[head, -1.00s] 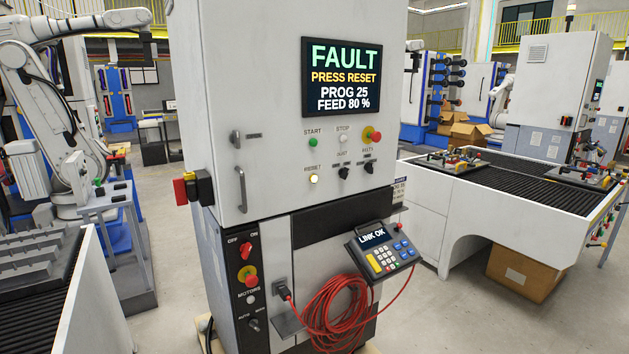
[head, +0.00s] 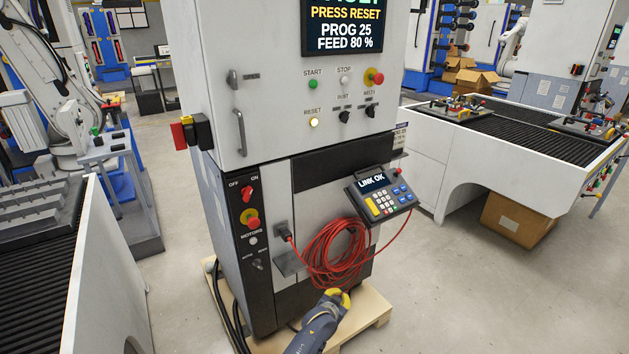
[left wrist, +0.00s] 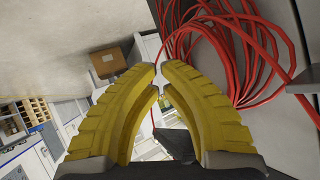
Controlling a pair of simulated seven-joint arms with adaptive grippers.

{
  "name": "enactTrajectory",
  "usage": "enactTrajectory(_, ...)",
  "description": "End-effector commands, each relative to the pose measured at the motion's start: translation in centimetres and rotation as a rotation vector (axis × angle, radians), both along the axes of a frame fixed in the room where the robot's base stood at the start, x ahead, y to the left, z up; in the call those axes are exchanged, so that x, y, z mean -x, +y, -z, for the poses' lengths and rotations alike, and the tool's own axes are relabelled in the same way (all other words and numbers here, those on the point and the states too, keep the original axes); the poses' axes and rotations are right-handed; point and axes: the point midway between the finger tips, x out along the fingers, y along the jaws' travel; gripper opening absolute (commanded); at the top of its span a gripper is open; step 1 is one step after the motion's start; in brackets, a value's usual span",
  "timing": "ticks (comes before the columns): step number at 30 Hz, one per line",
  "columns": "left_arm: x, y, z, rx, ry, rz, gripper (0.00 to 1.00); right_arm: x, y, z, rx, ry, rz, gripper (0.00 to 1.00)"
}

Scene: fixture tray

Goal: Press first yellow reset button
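The reset button (head: 314,122) is a small, lit, yellow round button under the RESET label on the grey machine cabinet (head: 270,60), in the head view. My left gripper (head: 337,297) has yellow fingers and is low in front of the cabinet, well below the button and under the red cable coil. In the left wrist view the fingertips (left wrist: 160,68) nearly meet, with nothing held between them. The reset button is not visible in the left wrist view. My right gripper is in neither current view.
A green start button (head: 313,84), a red stop knob (head: 376,76) and black selectors surround the reset button. A keypad pendant (head: 382,195) and red cable coil (head: 335,255) hang below. A lever switch (head: 190,132) sticks out left. Open floor lies right.

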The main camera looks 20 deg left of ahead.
Motion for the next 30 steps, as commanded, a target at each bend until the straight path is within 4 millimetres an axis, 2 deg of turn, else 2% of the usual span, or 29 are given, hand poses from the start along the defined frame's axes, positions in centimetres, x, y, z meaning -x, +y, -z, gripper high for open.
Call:
enactTrajectory(1,-1.4,-0.3,-2.0,-0.003,-0.027,0.001,0.00,0.0,0.0,0.0,0.000,0.000,0.000,0.44)
enactTrajectory(6,-5.1,-0.8,-8.0,-0.018,-0.107,0.003,0.00,0.0,-0.1,0.0,0.000,0.000,0.000,0.44)
enactTrajectory(15,-10.3,-1.5,-19.4,-0.053,-0.248,-0.003,0.00,0.0,-0.1,0.0,0.001,0.000,0.000,0.44)
enactTrajectory(24,-13.7,-1.5,-31.4,-0.100,-0.387,-0.022,0.00,0.0,-0.1,0.0,0.001,0.000,0.000,0.44)
enactTrajectory(30,-14.8,-1.3,-39.6,-0.135,-0.477,-0.046,0.00,0.0,-0.1,0.0,0.001,0.000,0.000,0.44)
